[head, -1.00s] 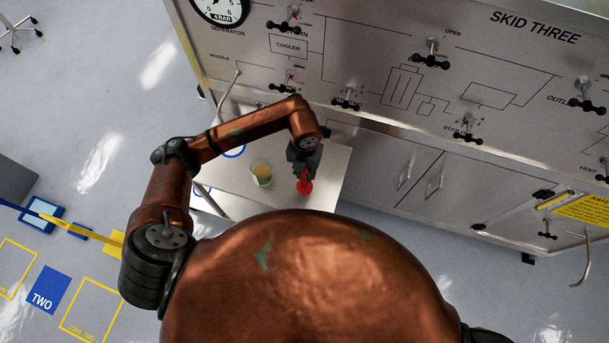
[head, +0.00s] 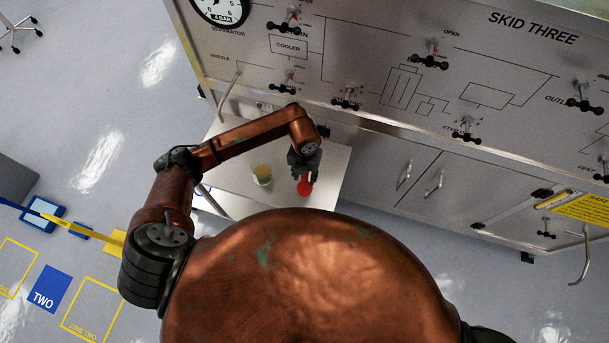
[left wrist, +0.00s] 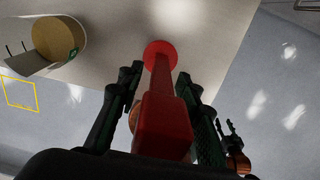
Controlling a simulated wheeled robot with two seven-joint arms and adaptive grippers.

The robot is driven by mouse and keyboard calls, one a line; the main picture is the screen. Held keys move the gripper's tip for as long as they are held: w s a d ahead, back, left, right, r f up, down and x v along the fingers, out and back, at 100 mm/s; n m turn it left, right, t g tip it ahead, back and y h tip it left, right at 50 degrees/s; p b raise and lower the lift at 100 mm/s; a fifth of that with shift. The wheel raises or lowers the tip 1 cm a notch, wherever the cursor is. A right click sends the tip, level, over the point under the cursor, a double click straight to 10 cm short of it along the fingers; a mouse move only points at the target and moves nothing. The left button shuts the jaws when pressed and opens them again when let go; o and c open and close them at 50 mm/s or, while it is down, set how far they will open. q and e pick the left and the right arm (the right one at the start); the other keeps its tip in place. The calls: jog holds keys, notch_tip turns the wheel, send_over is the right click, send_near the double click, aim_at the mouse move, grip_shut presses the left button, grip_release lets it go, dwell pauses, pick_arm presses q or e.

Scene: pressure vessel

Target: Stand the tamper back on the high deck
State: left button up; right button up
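The red tamper (head: 305,187) is upright at the front right part of the pale deck (head: 328,165), its round foot appearing to rest on the surface. In the left wrist view the tamper (left wrist: 163,120) runs away from the camera, block-like top nearest and round foot farthest. My left gripper (head: 304,174) is over it from above. In the left wrist view its two dark fingers (left wrist: 158,82) are spread on either side of the tamper, with gaps beside the narrow neck.
A clear cup with yellowish-brown contents (head: 262,175) stands on the deck left of the tamper; it also shows in the left wrist view (left wrist: 60,38). The steel skid panel with valve handles (head: 400,90) rises behind.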

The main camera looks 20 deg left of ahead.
pick_arm(q)
jog(key=shift+o, duration=0.4)
jog(key=shift+r, duration=0.25)
notch_tip(320, 180, up, 10)
jog(key=shift+r+b, duration=0.15)
jog(key=shift+b, duration=0.35)
jog(key=shift+r, duration=0.75)
